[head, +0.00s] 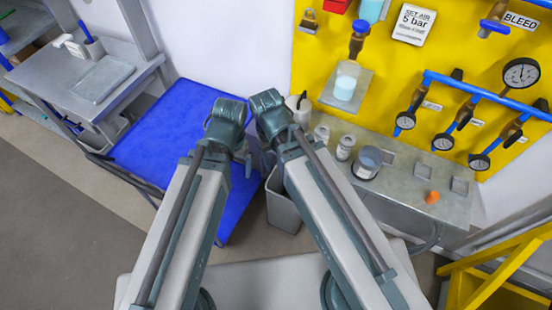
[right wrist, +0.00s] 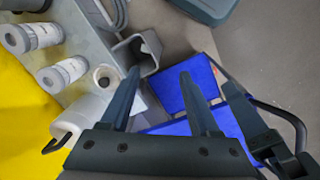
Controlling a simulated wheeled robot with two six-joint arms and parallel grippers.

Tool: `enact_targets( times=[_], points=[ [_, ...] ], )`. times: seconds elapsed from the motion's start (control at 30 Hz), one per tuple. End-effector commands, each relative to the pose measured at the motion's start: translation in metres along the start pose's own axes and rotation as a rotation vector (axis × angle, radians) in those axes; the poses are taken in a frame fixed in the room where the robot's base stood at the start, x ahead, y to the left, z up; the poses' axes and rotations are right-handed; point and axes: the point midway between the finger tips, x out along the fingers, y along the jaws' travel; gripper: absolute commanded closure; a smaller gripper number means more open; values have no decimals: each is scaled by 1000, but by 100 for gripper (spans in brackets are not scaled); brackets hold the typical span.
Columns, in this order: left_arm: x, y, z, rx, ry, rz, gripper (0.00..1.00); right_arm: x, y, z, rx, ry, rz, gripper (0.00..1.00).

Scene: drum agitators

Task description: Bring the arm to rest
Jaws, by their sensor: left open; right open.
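My two arms stretch side by side up the middle of the head view. My left gripper (head: 246,160) is small and partly hidden at the end of its arm, above the blue mat; it is open, with nothing seen in it. My right gripper is mostly hidden behind its own arm in the head view. In the right wrist view my right gripper (right wrist: 160,73) shows two dark fingers spread apart, with nothing between them. Below the fingers lie the grey bin and the blue mat. A dark jaw-like part, likely of my left gripper, shows at the right edge.
A yellow panel (head: 390,75) with gauges and blue pipes stands at the right. A grey bench (head: 405,185) below it carries several canisters and an orange knob (head: 433,198). A grey bin (head: 283,208) stands beside the blue mat (head: 165,140). A yellow frame (head: 500,265) is at lower right.

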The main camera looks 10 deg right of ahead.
Motion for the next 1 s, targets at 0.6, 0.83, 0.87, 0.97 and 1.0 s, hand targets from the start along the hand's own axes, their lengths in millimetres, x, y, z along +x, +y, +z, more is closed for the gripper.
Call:
enact_targets(
  times=[0.6, 0.83, 0.87, 0.97, 1.0],
  points=[
    [25, 2, -2, -1, 0, 0, 0, 25, -13, 9, 57, -4, 11, 38],
    [28, 3, -2, -1, 0, 0, 0, 28, -13, 9, 57, -4, 11, 38],
    [28, 3, -2, -1, 0, 0, 0, 28, -13, 9, 57, -4, 11, 38],
    [28, 3, -2, -1, 0, 0, 0, 28, -13, 9, 57, -4, 11, 38],
    [28, 3, -2, -1, 0, 0, 0, 28, -13, 9, 57, -4, 11, 38]
  ],
)
